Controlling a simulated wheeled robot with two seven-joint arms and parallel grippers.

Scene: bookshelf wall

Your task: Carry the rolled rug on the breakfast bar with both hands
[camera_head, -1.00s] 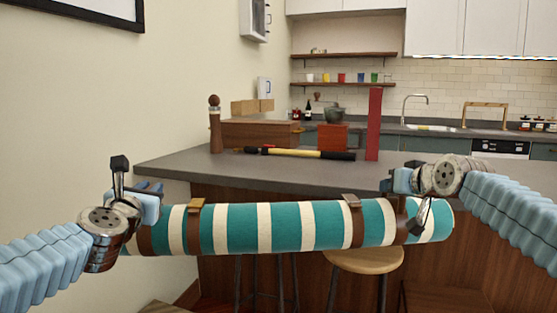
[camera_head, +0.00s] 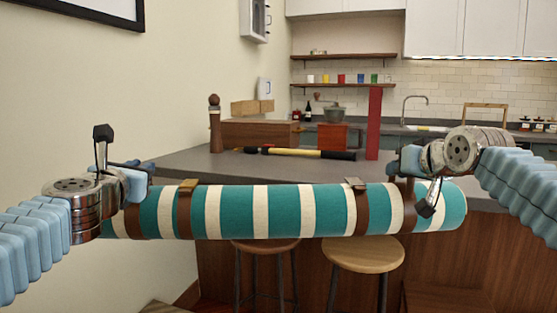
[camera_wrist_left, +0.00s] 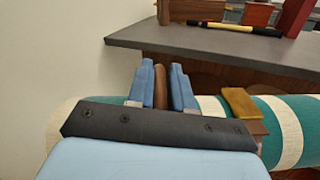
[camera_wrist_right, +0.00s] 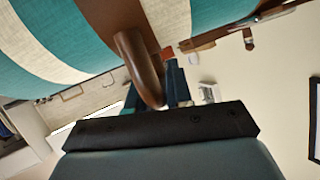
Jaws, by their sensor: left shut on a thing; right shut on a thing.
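The rolled rug (camera_head: 288,211), teal with cream stripes and brown straps, hangs level in the air in front of the breakfast bar (camera_head: 190,163). My left gripper (camera_head: 135,180) is shut on a brown strap handle near its left end. The left wrist view shows the blue fingers (camera_wrist_left: 161,88) on either side of that brown handle. My right gripper (camera_head: 405,165) is at the rug's right end. In the right wrist view a brown loop handle (camera_wrist_right: 140,68) runs down to the fingers (camera_wrist_right: 172,85), which are partly hidden behind it.
On the bar stand a pepper mill (camera_head: 215,125), a wooden box (camera_head: 258,133), a red upright block (camera_head: 374,122) and a red box (camera_head: 332,136). A yellow-and-black-handled tool (camera_head: 300,153) lies in front of them. Two stools (camera_head: 363,255) stand below the rug. A wall is close at left.

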